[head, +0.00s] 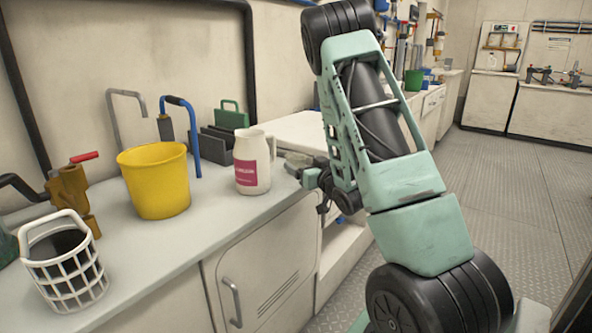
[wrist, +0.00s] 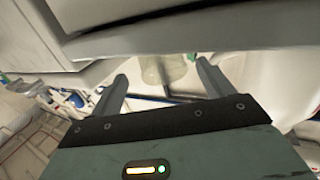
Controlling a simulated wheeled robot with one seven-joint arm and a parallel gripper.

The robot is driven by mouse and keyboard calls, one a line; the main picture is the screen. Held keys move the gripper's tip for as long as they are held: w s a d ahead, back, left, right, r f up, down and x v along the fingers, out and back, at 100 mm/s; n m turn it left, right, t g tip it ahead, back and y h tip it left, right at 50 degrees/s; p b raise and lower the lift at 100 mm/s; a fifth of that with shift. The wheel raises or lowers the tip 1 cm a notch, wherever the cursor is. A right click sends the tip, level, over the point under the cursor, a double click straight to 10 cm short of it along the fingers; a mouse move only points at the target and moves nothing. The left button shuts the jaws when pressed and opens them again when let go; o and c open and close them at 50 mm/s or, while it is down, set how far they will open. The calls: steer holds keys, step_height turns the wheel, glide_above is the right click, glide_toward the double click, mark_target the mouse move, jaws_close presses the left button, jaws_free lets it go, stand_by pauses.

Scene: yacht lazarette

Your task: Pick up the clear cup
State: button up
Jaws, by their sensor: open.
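A pale, see-through greenish shape that looks like the clear cup (wrist: 174,69) shows in the wrist view, between and beyond the two fingertips. Its outline is faint, and I cannot tell whether a finger touches it. My gripper (wrist: 161,77) is open, with one finger on each side of that shape. In the head view my gripper (head: 300,174) is at the counter's right end, just right of the white jug. The cup cannot be told apart clearly there.
A white jug with a pink label (head: 252,162) stands close left of my gripper. A yellow bucket (head: 155,182) and a white basket (head: 65,272) stand farther left on the counter (head: 190,238). A green case (head: 231,115) is behind. The floor at right is open.

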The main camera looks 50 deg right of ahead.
mark_target(292, 157)
steer(key=shift+b+x, duration=0.5)
steer(key=shift+x, duration=2.75)
steer(key=shift+a+f, duration=0.1)
steer(key=shift+f, duration=0.05)
steer(key=c, duration=1.1)
